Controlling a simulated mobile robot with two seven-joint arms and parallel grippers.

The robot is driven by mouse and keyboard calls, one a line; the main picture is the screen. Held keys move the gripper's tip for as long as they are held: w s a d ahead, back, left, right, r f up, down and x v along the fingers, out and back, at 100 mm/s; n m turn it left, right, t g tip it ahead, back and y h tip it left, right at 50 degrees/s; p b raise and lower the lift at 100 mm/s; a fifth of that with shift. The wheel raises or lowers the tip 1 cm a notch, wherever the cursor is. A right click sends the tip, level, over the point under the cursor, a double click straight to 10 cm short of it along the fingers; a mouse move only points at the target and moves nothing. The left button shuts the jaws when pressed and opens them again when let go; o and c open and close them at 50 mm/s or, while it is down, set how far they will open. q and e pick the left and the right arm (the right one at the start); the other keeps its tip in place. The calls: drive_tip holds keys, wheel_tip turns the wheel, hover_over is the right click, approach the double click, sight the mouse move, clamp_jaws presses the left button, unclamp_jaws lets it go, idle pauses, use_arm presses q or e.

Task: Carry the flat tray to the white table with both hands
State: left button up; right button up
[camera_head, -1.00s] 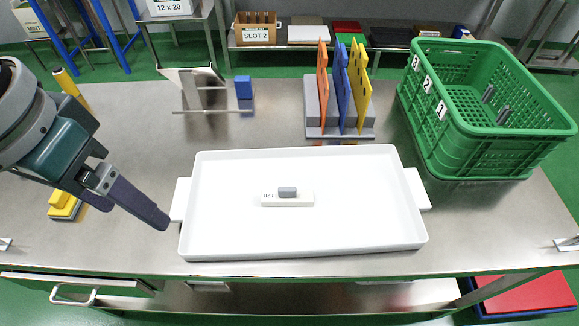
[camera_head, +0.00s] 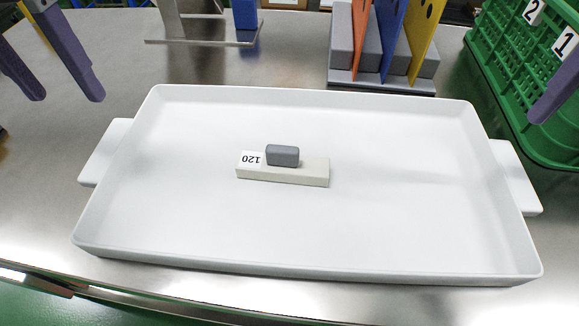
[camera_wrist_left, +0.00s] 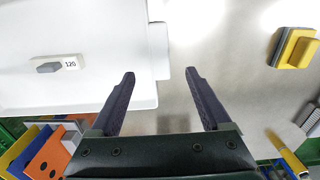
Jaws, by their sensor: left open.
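The white flat tray (camera_head: 400,220) rests on the steel table, with a handle at each short end. Its left handle (camera_head: 105,150) and right handle (camera_head: 516,178) are both free. A pale block labelled 120 with a grey knob (camera_head: 283,170) lies inside it. My left gripper (camera_head: 66,97) is open and empty, behind and left of the left handle. In the left wrist view, the tray (camera_wrist_left: 105,35) is at left, and its handle edge shows between the open fingers (camera_wrist_left: 160,74). One finger of my right gripper (camera_head: 556,92) shows at the right edge; its other finger is out of view.
A green crate (camera_head: 500,75) stands behind the tray's right end. A grey rack with coloured boards (camera_head: 385,75) and a metal stand (camera_head: 200,42) are behind the tray. A yellow-and-grey block (camera_wrist_left: 295,48) shows in the left wrist view. The table's front edge is close to the tray.

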sight(108, 146)
use_arm(q)
drive_tip(key=shift+f, duration=0.1)
wheel_tip(108, 146, down, 10)
drive_tip(key=shift+r, duration=0.1)
use_arm(e)
wheel_tip(108, 146, down, 10)
drive_tip(key=shift+a+r, duration=0.1)
use_arm(q)
clamp_jaws()
use_arm(e)
clamp_jaws()
use_arm(q)
drive_tip(key=shift+d+r, duration=0.1)
idle(0.9)
